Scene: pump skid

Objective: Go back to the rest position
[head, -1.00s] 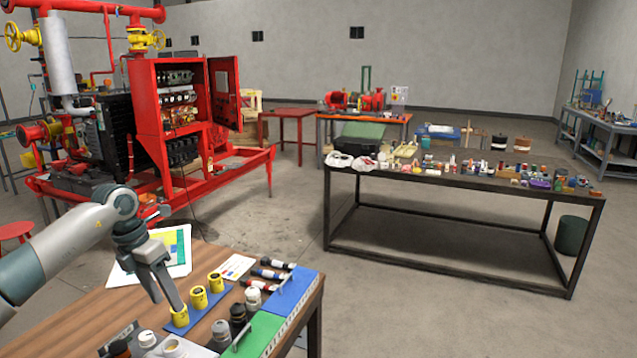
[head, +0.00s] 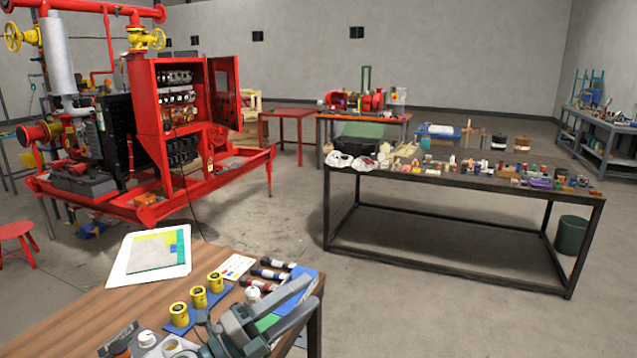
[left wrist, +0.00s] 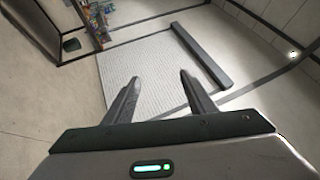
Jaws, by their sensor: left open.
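My left gripper (head: 306,292) is low at the right end of the wooden bench (head: 75,318) in the head view, with its fingers pointing to the upper right. It covers most of the green and blue trays there. In the left wrist view its two fingers (left wrist: 158,82) are apart, with nothing between them. Beyond them I see a pale textured panel, a dark grey bar and light floor. Several yellow cylinders (head: 198,297) stand on a blue strip beside the gripper, apart from it. My right gripper is not in view.
A white board with coloured patches (head: 150,258) lies at the bench's back edge. Dark bottles with red bands (head: 270,274) lie near the gripper. A long dark table (head: 465,180) with many small items stands to the right, and the red pump skid (head: 150,130) behind left. Floor between is clear.

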